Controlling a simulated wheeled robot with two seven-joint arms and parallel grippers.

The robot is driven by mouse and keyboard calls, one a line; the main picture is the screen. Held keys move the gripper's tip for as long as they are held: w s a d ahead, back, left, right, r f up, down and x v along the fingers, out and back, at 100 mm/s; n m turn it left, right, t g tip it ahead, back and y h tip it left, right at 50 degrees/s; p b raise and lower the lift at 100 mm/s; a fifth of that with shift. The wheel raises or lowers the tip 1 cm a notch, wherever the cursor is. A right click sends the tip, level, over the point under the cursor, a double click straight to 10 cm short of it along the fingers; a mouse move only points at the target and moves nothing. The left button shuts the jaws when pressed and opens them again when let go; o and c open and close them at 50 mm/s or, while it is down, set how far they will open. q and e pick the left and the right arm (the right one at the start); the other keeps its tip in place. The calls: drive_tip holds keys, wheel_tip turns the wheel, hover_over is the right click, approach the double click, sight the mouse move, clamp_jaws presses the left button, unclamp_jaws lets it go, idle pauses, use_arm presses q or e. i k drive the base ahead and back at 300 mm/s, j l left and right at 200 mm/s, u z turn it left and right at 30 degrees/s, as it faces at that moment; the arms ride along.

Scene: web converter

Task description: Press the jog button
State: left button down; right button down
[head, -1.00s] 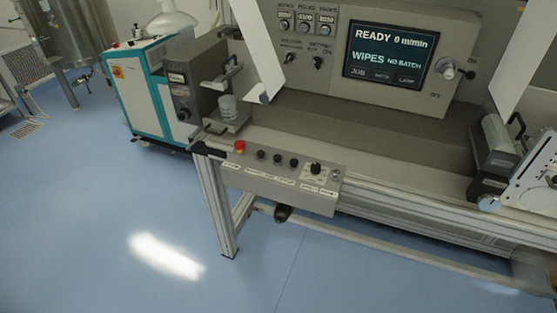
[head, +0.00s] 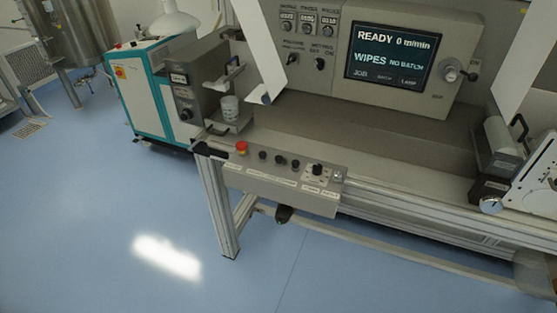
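A sloped grey control box (head: 283,190) is fixed to the front edge of the machine in the head view. On its top are a red mushroom button (head: 242,148) at the left, several small black buttons (head: 279,160) in a row, and a black knob (head: 317,170) at the right. The white labels under them are too small to read, so I cannot tell which button is the jog button. Neither of my grippers shows in the head view.
A display (head: 388,54) on the back panel reads READY, 0 m/min, WIPES, NO BATCH. A teal-edged cabinet (head: 144,95) stands behind left. The blue floor (head: 100,220) in front is clear.

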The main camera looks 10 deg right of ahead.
sight(278, 159)
drive_tip(key=z, duration=0.55)
drive_tip(key=i+j+z, duration=0.2)
drive_tip(key=j+z, duration=0.15)
drive_tip(key=i+j+z, duration=0.1)
drive_tip(key=j+z, duration=0.2)
drive_tip(key=j, duration=0.15)
drive_tip(key=i+j+z, duration=0.1)
drive_tip(key=j+z, duration=0.25)
drive_tip(key=j, duration=0.15)
drive_tip(key=i+j+z, duration=0.1)
drive_tip(key=j, duration=1.9)
drive_tip(key=i+z, duration=0.05)
